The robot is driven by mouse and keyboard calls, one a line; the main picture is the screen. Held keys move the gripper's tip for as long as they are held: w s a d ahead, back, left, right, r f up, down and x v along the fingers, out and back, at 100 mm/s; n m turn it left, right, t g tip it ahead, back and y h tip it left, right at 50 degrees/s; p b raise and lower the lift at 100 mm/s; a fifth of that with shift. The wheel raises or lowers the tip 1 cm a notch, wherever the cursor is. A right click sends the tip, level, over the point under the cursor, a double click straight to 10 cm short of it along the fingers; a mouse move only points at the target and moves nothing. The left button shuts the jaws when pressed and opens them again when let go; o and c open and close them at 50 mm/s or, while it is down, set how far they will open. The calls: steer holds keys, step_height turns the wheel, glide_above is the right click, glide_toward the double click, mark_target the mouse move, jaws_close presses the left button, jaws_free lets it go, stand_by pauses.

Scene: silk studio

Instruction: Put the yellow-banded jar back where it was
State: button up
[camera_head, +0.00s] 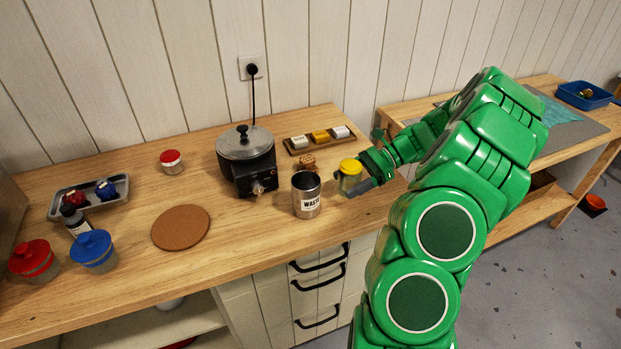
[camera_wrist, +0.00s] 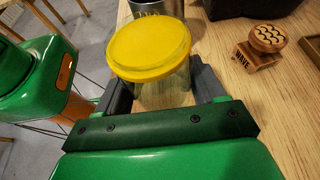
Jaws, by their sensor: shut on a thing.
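The jar (camera_head: 350,173) has a yellow lid and a clear body. My gripper (camera_head: 355,184) is shut on it, at the right part of the wooden counter, just right of a metal can marked "WASTE" (camera_head: 306,196). In the wrist view the jar (camera_wrist: 150,50) stands upright between the two grey fingers of my gripper (camera_wrist: 165,92). I cannot tell whether its base touches the counter. No mark shows where the jar stood before.
A black-bodied pot (camera_head: 246,150) stands left of the can. A wooden stamp (camera_wrist: 262,42) and a tray of small blocks (camera_head: 320,138) lie behind. A cork mat (camera_head: 181,228), red and blue lidded jars (camera_head: 93,250) and a metal tray (camera_head: 60,202) are at left.

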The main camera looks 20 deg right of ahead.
mark_target(358, 162)
steer(key=r+m+t, duration=0.1)
steer(key=d+r+m+t, duration=0.1)
steer(key=r+m+t, duration=0.1)
steer(key=w+r+m+t+h, duration=0.1)
steer(key=t, duration=0.1)
steer(key=shift+w+d+r+m, duration=0.1)
steer(key=shift+d+r+m, duration=0.05)
steer(key=shift+r+m, duration=0.15)
steer(key=r+m+t, duration=0.1)
steer(key=r+m+t+h, duration=0.1)
steer(key=shift+d+t, duration=0.3)
steer(key=shift+d, duration=0.1)
steer(key=shift+d+r+m+t+h, duration=0.25)
steer(key=shift+r+m+t+h, duration=0.65)
steer(key=shift+r+m+h, duration=0.15)
steer(key=shift+s+d+r+m+t+h, duration=0.1)
steer(key=shift+s+r+m+t+h, duration=0.55)
steer(key=shift+m+h, duration=0.3)
steer(key=w+d+f, duration=0.1)
steer(key=w+f, duration=0.2)
steer(key=w, duration=0.1)
steer(key=w+d+f, duration=0.2)
steer(key=w, duration=0.2)
steer(key=w+d+f, duration=0.2)
steer(key=w+f, duration=0.1)
steer(key=w, duration=0.1)
steer(key=shift+f, duration=0.35)
steer(key=shift+w+d+f, duration=0.3)
steer(key=shift+w+f, duration=0.25)
steer(key=shift+f, duration=1.6)
